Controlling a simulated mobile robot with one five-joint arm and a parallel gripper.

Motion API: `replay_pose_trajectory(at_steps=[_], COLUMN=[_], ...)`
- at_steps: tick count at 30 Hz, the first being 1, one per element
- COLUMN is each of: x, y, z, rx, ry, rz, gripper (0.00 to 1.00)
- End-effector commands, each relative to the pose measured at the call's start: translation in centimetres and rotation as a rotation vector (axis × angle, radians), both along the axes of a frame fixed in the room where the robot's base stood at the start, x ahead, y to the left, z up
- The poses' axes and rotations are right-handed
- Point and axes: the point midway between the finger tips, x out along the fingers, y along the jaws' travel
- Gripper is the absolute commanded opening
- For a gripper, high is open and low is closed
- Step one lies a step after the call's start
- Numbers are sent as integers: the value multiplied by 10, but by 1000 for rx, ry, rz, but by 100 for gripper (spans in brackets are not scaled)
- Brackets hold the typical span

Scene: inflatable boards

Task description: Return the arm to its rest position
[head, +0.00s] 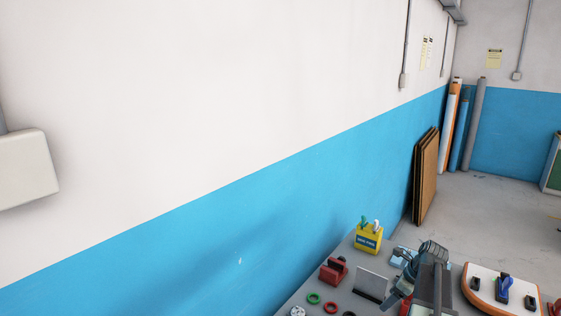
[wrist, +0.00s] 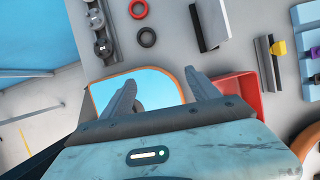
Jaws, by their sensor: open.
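My gripper (wrist: 158,82) is open, its two grey fingers spread apart in the wrist view. No object is gripped between them. Beyond the fingers is a light blue panel (wrist: 150,84) with an orange rim, and a dark round part shows on it, partly hidden by the gripper. In the head view my arm (head: 430,265) is bent over the bench at the lower right; its fingertips are too small to make out there.
The grey bench (head: 345,262) holds a yellow holder (head: 368,239), a red block (head: 334,271), small rings (wrist: 147,37) and an upright grey plate (head: 370,284). A red tray (wrist: 247,92) lies beside the right finger. An orange-rimmed white board (head: 490,288) is right of my arm. A blue-and-white wall borders the bench.

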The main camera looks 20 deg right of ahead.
Motion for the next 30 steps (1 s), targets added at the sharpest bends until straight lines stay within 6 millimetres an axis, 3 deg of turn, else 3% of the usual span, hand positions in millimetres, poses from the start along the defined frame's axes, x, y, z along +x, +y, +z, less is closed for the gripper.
replay_pose_trajectory(at_steps=[1, 3, 7, 9, 12, 16, 18, 21, 26, 30], x=[21, 44, 69, 72, 67, 48, 34, 18, 1, -1], y=[41, 99, 209, 264, 331, 400, 423, 435, 420, 414], z=[-4, -8, -16, -20, -25, -31, -33, -35, -35, -35], rx=[-6, -27, -92, -137, -203, -295, -344, -402, -464, -484], ry=[6, 15, 18, 14, 2, -25, -40, -55, -76, -105], rz=[71, 196, 499, 688, 965, 1351, 1565, 1827, 2182, 2429], gripper=[70, 70, 70, 70, 70, 70, 70, 70, 70, 70])
